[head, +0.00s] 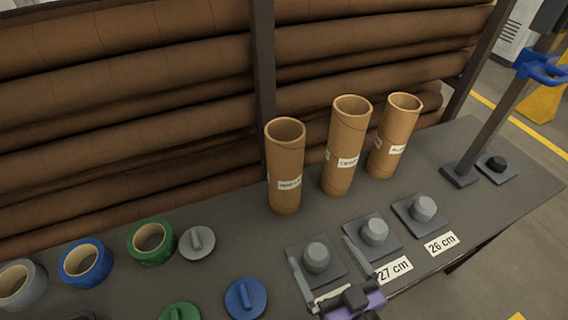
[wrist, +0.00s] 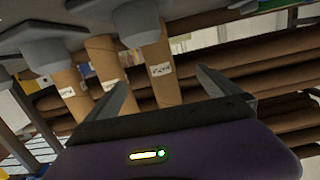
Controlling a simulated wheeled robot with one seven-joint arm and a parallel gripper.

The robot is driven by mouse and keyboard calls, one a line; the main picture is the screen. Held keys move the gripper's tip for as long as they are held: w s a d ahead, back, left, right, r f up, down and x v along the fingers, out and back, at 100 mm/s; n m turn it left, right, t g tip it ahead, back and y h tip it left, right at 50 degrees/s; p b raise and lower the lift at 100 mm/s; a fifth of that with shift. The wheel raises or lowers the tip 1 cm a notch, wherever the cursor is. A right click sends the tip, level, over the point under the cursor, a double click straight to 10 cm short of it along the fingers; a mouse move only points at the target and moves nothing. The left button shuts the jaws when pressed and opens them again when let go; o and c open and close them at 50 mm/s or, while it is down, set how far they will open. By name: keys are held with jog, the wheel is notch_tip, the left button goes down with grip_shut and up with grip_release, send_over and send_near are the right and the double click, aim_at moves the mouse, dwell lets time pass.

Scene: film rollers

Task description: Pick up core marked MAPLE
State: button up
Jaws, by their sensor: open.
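Three upright brown cardboard cores with white labels stand at the back of the dark table in the head view. The left core (head: 285,160) has a label that looks like MAPLE, though it is small and blurred. The middle core (head: 346,140) seems to read CEDAR and the right core (head: 394,130) something starting with A. My gripper (head: 320,252) is open and empty, low in front of the left core and over the peg stands. The wrist view is upside down; there the left core (wrist: 160,92) shows between the open fingers (wrist: 161,76), beyond them.
Three grey peg stands (head: 317,257) (head: 374,232) (head: 423,209) sit in front of the cores, with size cards such as 26 cm (head: 441,244). Tape rolls (head: 151,241) and round caps (head: 246,298) lie to the left. Long brown rolls (head: 120,80) are stacked behind.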

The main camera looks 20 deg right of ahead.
jog(key=t+p, duration=0.1)
jog(key=p, duration=0.2)
send_near(279, 136)
jog(key=shift+w+a+f, duration=0.3)
jog(key=shift+w+f, duration=0.25)
jog(key=shift+w, duration=0.2)
jog(key=shift+w+d+r+p, duration=0.15)
jog(key=shift+w+p, duration=0.25)
jog(key=shift+w, duration=1.5)
jog(key=shift+w+d+r+p, duration=0.15)
jog(key=shift+w+p, duration=0.25)
jog(key=shift+w, duration=1.55)
jog(key=shift+f, duration=0.1)
jog(key=c, duration=1.9)
jog(key=shift+c, duration=0.9)
